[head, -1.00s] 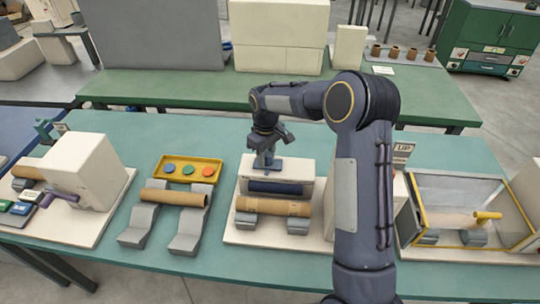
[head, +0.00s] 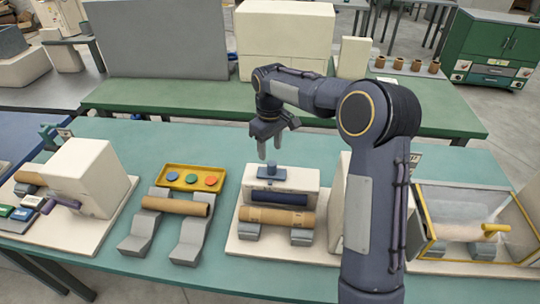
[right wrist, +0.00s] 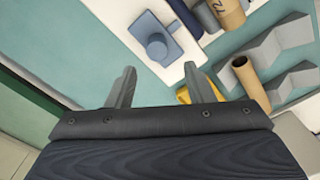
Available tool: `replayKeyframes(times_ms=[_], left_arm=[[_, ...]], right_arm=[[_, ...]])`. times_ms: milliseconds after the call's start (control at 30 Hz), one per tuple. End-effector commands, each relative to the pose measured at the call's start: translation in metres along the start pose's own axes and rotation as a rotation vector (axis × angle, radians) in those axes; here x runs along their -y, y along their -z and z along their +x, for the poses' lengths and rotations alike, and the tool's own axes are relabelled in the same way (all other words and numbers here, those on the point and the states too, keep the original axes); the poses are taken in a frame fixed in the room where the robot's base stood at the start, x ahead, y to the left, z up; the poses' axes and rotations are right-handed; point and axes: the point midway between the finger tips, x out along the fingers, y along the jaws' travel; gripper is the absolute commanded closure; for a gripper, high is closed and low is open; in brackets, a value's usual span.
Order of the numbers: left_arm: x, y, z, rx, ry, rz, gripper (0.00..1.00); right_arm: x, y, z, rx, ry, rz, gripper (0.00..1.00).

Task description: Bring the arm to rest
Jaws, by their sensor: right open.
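My right arm (head: 372,185) comes up from the bottom right in the head view and bends left over the teal table. My right gripper (head: 270,156) points down, open and empty, a little above the blue knob (head: 271,171) on top of the white winder station. In the right wrist view my gripper's two fingers (right wrist: 162,88) stand apart with nothing between them. The blue knob (right wrist: 157,48) on its plate lies beyond the fingertips there, apart from them. My left gripper is not in view.
A brown tube (head: 276,217) rests at the front of the winder station. Another tube (head: 175,206) lies on grey cradles, with a yellow tray (head: 190,178) of coloured discs behind. A yellow-framed clear box (head: 470,225) stands right. Bare teal table (head: 225,150) shows behind.

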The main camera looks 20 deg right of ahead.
Motion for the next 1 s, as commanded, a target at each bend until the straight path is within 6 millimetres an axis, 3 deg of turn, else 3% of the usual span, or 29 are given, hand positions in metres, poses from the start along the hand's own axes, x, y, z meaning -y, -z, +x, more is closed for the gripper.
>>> replayKeyframes(times_ms=[500,633,767,900,1000], left_arm=[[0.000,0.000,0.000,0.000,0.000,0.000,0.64],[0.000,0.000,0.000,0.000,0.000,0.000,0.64],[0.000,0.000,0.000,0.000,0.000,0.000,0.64],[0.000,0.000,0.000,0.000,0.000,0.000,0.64],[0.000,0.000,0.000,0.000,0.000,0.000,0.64]], right_arm=[[0.000,-0.001,-0.003,-0.001,0.000,0.001,0.52],[0.003,-0.014,-0.018,-0.030,0.008,0.024,0.52],[0.016,-0.054,-0.049,-0.105,0.036,0.088,0.52],[0.044,-0.113,-0.077,-0.209,0.083,0.183,0.52],[0.070,-0.155,-0.087,-0.284,0.119,0.254,0.52]])
